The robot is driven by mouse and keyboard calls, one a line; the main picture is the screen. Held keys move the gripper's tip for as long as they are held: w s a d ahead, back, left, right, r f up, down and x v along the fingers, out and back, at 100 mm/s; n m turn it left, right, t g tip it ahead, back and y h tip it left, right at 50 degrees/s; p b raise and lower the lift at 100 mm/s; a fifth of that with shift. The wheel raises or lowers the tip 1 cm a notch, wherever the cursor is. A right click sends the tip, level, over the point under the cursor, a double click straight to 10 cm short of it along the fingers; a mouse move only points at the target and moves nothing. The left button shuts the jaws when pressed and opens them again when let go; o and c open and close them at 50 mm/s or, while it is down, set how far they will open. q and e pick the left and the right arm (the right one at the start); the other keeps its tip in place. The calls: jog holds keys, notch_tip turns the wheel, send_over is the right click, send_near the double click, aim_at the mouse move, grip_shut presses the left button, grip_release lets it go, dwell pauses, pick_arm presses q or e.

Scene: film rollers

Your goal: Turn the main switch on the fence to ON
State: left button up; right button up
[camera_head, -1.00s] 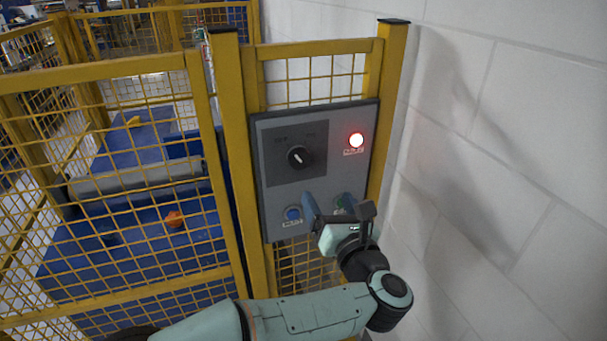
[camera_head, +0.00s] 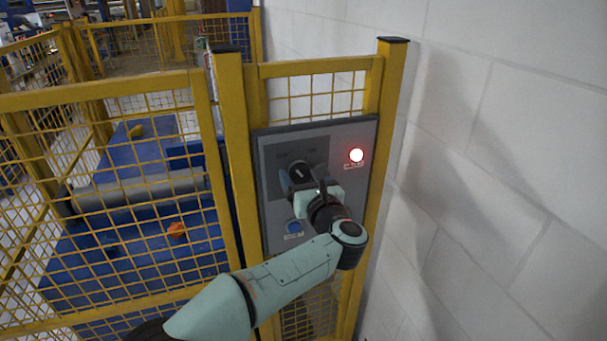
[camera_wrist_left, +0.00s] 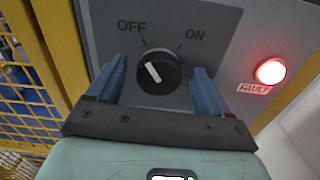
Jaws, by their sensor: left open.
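The main switch (camera_wrist_left: 159,72) is a round black knob with a white pointer line on a grey control panel (camera_wrist_left: 225,60). Its pointer is tilted toward the OFF mark, up and left; ON is up and right. In the head view the knob (camera_head: 299,170) is partly covered by my gripper. My left gripper (camera_wrist_left: 160,88) is open, with one blue finger on each side of the knob. A gap shows between each finger and the knob in the wrist view. The left gripper (camera_head: 303,178) is in front of the panel in the head view. My right gripper is not in view.
A red fault lamp (camera_head: 356,155) glows at the panel's upper right. A blue button (camera_head: 294,227) sits below the knob. Yellow mesh fence (camera_head: 120,90) stands left, with a blue conveyor area behind it. A white wall (camera_head: 500,180) is close on the right.

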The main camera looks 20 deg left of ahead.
pick_arm(q)
jog(key=shift+w, duration=0.1)
jog(key=c, duration=1.1)
jog(key=shift+o, duration=0.2)
jog(key=m, duration=0.3)
jog(key=shift+m, duration=0.4)
jog(key=m+p, duration=0.1)
jog(key=m, duration=0.3)
jog(key=shift+m+p, duration=0.3)
jog(key=m+p, duration=0.2)
jog(key=m, duration=0.3)
jog(key=shift+d+f, duration=0.1)
jog(key=shift+m, duration=0.4)
